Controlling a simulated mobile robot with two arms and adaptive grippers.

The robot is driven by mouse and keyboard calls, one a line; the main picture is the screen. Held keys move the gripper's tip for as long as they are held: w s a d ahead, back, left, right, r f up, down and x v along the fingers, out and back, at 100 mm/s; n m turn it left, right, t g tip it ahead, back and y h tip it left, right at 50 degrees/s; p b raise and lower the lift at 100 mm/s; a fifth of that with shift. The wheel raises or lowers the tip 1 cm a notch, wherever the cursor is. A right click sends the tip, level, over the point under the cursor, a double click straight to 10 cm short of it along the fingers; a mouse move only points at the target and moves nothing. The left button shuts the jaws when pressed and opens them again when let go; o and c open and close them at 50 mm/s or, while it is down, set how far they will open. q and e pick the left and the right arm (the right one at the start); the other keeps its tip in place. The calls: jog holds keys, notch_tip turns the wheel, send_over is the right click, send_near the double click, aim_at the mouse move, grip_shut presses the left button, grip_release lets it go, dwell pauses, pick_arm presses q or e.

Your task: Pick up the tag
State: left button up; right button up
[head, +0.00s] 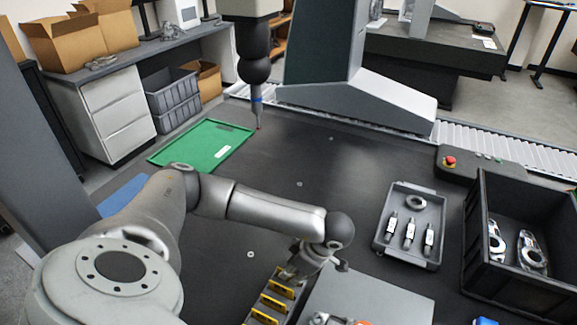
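No thing stands out clearly as the tag. Several yellow pieces (276,302) sit in a row in a grey holder at the bottom centre, and one of them may be the tag. My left gripper (296,272) is over the far end of this row and partly covers it. Its fingers are small and partly hidden by its own wrist, so whether they are open or hold anything is unclear. A small white label (222,152) lies on the green tray (196,147) at the left, well away from the gripper. My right gripper is not in view.
A grey flat-topped block (375,290) stands right of the gripper. Beyond it are a grey tray (379,238) with a ring and probes, and a black bin (520,286) with metal parts. The measuring probe (257,108) hangs at the back. The table's middle is clear.

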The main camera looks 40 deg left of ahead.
pick_arm(q)
jog(key=shift+x, duration=1.2)
jog(key=shift+a+f, duration=0.15)
jog(key=shift+f, duration=0.2)
jog(key=c, duration=0.5)
grip_shut()
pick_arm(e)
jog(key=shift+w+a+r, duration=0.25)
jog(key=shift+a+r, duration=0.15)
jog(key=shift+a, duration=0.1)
pick_arm(q)
jog(key=shift+r, duration=0.2)
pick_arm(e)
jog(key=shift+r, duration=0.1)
